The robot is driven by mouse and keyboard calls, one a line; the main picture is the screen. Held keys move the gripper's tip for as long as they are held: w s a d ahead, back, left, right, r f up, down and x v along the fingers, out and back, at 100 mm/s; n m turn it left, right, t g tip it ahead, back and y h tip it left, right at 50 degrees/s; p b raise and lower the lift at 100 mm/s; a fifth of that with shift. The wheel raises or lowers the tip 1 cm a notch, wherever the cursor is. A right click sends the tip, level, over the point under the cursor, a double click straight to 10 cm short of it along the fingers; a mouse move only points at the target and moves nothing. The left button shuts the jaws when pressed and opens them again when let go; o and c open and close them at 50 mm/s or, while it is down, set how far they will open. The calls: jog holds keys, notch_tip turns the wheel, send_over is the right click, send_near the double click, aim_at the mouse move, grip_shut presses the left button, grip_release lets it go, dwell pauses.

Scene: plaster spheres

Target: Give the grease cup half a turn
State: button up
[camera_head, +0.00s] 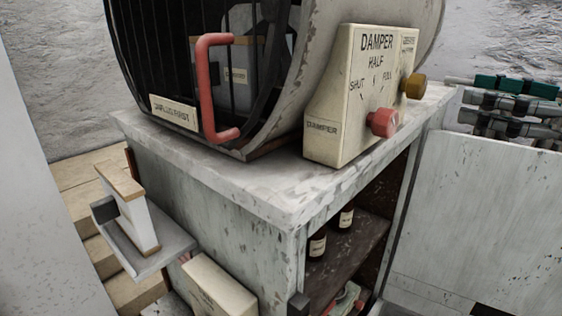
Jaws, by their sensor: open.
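A cream control box (345,125) marked DAMPER stands on the worn white cabinet top, with SHUT, HALF and FULL around a red knob (383,122). A narrower cream section (408,55) at its right carries small lettering that I cannot read surely. A round ochre-brown knob (414,86) sticks out below that lettering; it seems to be the grease cup. No pointer or mark on it can be made out, so its turn cannot be told. Nothing touches it. My gripper is not in this view.
A large drum (330,55) with a dark barred front and a red handle (207,90) stands left of the box on the cabinet top (250,185). Brown bottles (317,245) stand on the open shelf below. Pipes (510,103) lie at the far right.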

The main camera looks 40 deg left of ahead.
aim_at(424, 88)
jog(key=a, duration=0.2)
jog(key=a+p, duration=0.1)
jog(key=a, duration=0.2)
jog(key=w+a, duration=0.1)
jog(key=a, duration=0.2)
jog(key=shift+w+a, duration=0.1)
jog(key=shift+a, duration=0.1)
jog(key=c, duration=1)
